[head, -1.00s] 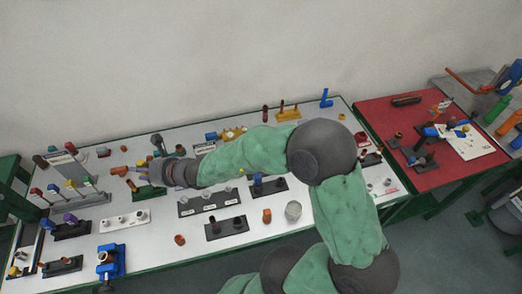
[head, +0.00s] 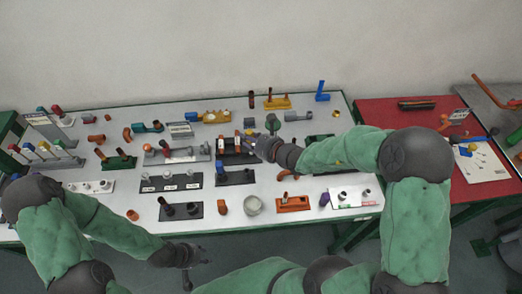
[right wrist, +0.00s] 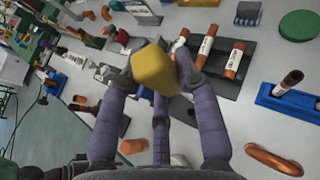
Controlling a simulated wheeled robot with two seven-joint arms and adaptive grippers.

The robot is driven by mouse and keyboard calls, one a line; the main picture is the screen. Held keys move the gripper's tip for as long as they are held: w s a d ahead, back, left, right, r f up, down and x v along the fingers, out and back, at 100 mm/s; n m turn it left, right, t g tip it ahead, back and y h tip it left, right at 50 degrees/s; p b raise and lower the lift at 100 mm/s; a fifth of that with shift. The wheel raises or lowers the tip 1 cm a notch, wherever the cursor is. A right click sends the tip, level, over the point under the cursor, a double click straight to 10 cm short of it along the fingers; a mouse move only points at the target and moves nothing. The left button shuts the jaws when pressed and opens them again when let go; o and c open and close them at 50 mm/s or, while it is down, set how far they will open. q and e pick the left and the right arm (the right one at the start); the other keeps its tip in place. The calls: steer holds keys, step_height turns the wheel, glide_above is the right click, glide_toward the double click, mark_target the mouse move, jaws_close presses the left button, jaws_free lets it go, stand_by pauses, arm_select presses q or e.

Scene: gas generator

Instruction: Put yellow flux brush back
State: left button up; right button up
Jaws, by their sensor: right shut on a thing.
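My right gripper (head: 254,147) is over the middle of the white table, beside a black rack (head: 230,158) with labelled tubes. In the right wrist view, its purple-grey fingers (right wrist: 156,80) are shut on a yellow block-like piece (right wrist: 155,70), which looks like part of the yellow flux brush. The rest of it is hidden or not distinct. In the head view the held piece is hidden by the gripper. My left gripper (head: 190,265) hangs off the table's front edge, away from the parts; its jaws are too small and dark to read.
The black rack of copper-coloured tubes (right wrist: 205,45) lies close to the fingers, with a blue holder (right wrist: 290,98) to its right. A yellow tray (head: 217,117) and a yellow stand (head: 277,102) are at the back. A red table (head: 400,118) stands to the right.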

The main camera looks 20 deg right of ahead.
steer(key=shift+d+f+n+y, duration=0.1)
steer(key=shift+f+n+y, duration=0.2)
steer(key=shift+f, duration=0.55)
steer(key=shift+s+f+n+g+y+p, duration=0.1)
steer(key=shift+f+n+g+y+p, duration=0.2)
steer(key=shift+n+y+p, duration=0.1)
steer(key=shift+a+f+n+g+y+p, duration=0.2)
steer(key=shift+a+n+g+y+p, duration=0.1)
steer(key=shift+n+y+p, duration=0.15)
arm_select(q)
steer(key=r+p, duration=0.1)
steer(key=d+r+p, duration=0.1)
steer(key=r, duration=0.1)
steer(key=shift+d+r, duration=0.15)
steer(key=shift+r, duration=0.15)
arm_select(e)
steer(key=n+y, duration=0.1)
steer(key=a+g, duration=0.1)
steer(key=s+a+n+g+y, duration=0.1)
steer(key=shift+s+f+n+y, duration=0.1)
steer(key=shift+f+n+y, duration=0.15)
steer(key=shift+n+y, duration=0.1)
arm_select(q)
steer(key=shift+f, duration=0.2)
arm_select(e)
steer(key=shift+d+f, duration=0.1)
steer(key=shift+f, duration=0.05)
